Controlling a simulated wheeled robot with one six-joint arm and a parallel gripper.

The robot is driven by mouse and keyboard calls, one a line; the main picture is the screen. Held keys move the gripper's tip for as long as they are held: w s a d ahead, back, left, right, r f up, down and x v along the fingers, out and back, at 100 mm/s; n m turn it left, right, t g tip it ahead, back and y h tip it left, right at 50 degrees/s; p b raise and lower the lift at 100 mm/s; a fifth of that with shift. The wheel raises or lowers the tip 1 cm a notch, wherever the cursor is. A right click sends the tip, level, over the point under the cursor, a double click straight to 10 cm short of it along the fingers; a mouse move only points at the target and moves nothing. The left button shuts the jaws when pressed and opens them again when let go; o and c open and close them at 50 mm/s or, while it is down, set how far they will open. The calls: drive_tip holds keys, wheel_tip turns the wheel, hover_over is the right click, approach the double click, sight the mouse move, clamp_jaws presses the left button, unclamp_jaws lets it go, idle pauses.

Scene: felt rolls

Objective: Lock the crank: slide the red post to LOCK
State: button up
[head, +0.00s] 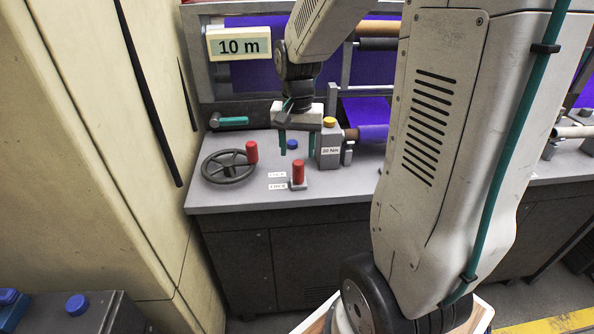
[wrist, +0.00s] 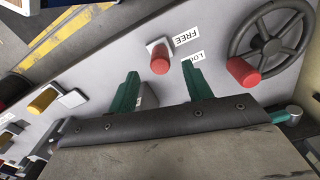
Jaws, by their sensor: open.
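The red post (head: 298,171) stands upright on a small pale base on the grey counter. It also shows in the wrist view (wrist: 160,62), where its base sits beside the FREE label (wrist: 186,38). The LOCK label (wrist: 193,59), partly cut off by my finger, lies closer to my gripper. The dark crank wheel (head: 228,177) with its red handle (head: 252,152) is to the left of the post. My gripper (head: 297,147) points down, open and empty, behind the post in the head view. In the wrist view its teal fingertips (wrist: 162,80) are apart, with the post beyond them.
A grey block marked 20 Nm (head: 329,152) with a yellow cap stands right of my gripper. A blue knob (head: 293,144) is close to the fingers. A teal lever (head: 231,121) and a 10 m display (head: 238,46) are at the back left.

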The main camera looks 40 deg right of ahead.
sight(299, 171)
drive_tip(key=shift+w+d+f, duration=0.25)
drive_tip(key=shift+d+f, duration=0.15)
drive_tip(key=shift+f, duration=0.05)
drive_tip(key=shift+d+f, duration=0.1)
drive_tip(key=shift+f, duration=0.25)
wheel_tip(299, 171, down, 7)
drive_tip(key=shift+f, duration=0.1)
clamp_jaws()
drive_tip(key=w+d, duration=0.2)
drive_tip(key=w, duration=0.1)
drive_tip(key=w+d, duration=0.1)
drive_tip(key=shift+w, duration=0.35)
